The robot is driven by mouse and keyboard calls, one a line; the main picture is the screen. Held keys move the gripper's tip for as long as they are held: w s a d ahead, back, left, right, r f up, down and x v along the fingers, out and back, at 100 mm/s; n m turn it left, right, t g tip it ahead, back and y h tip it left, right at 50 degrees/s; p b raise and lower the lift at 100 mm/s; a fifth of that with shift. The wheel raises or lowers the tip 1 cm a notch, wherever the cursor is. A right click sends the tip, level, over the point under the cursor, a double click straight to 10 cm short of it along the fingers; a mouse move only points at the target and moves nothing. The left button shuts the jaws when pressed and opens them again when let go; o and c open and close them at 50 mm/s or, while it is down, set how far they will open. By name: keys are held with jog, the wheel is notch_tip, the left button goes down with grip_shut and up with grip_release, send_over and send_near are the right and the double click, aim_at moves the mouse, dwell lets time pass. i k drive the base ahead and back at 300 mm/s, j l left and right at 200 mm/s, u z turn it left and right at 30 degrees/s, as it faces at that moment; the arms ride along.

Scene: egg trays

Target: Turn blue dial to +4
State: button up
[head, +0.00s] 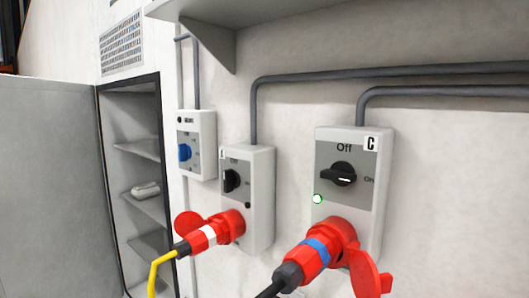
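The blue dial (185,152) sits on the front of a small light-grey wall box (208,150) left of centre in the head view. Markings surround the dial, but they are too small to read, so I cannot tell its setting. A dark round spot and a short dark label show above the dial. A grey conduit (195,80) runs up from the box. My gripper is not in view.
Red plugs (215,228) (330,250) with cables stick out below. An open grey cabinet door (45,190) and shelves (140,150) stand left. A ledge (260,12) overhangs.

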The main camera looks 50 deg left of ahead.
aim_at(184, 152)
jog(key=u, duration=1.75)
